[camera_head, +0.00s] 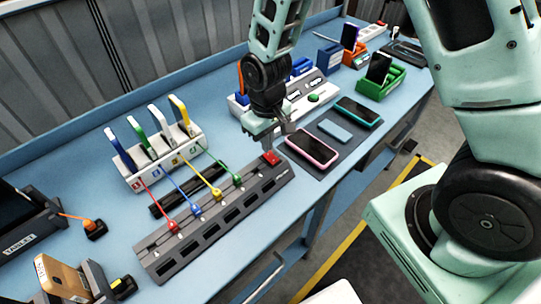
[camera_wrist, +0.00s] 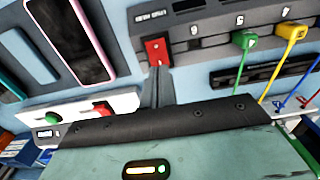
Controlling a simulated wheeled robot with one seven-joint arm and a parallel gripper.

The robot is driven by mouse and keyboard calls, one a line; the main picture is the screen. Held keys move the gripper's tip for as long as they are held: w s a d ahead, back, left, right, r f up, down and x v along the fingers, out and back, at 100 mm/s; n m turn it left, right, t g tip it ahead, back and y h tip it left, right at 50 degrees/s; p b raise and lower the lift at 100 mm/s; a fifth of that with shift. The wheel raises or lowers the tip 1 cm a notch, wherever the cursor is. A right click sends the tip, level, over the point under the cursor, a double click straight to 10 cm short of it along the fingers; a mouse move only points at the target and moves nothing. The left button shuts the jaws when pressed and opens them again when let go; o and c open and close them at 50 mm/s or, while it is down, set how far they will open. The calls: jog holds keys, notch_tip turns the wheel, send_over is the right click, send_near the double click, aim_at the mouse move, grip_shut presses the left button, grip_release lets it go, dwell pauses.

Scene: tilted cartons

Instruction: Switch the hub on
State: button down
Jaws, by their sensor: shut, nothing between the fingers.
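The hub (camera_head: 215,222) is a long dark grey bar with a row of ports, lying slantwise on the blue bench. Its red switch (camera_head: 271,157) is at the hub's right end; in the wrist view the red switch (camera_wrist: 157,48) is at upper centre. Coloured cables plug into the hub along its back edge. My gripper (camera_head: 272,146) is shut and empty, with its fingertips pointing down right by the red switch. In the wrist view the closed fingers (camera_wrist: 158,72) reach up to the switch's near edge. I cannot tell whether they touch it, or which way it is set.
A white rack (camera_head: 165,160) with several coloured upright devices stands behind the hub. A pink-framed phone (camera_head: 312,148) and a teal one (camera_head: 358,111) lie right of the switch. A white box with a green button (camera_head: 313,98) stands behind my gripper. A green holder (camera_head: 385,85) is farther back.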

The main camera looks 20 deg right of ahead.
aim_at(266, 156)
jog(key=shift+f+b, duration=0.7)
jog(key=shift+f, duration=0.35)
dwell(0.5)
jog(key=shift+r, duration=0.1)
jog(key=shift+r+p, duration=2.9)
jog(key=shift+r, duration=0.6)
jog(key=shift+s+a+r+b, duration=0.1)
jog(key=shift+s+a+b, duration=0.1)
jog(key=shift+a+b, duration=0.1)
jog(key=s+a+r+n+b, duration=0.2)
jog(key=s+r+b, duration=0.1)
jog(key=s, duration=0.6)
jog(key=s+a+r+n+b, duration=0.2)
jog(key=s+a+r+b, duration=0.1)
jog(key=s, duration=0.7)
notch_tip(266, 156, up, 2)
jog(key=shift+s+a+y+b, duration=0.3)
jog(key=shift+a+b, duration=0.05)
jog(key=shift+b, duration=0.45)
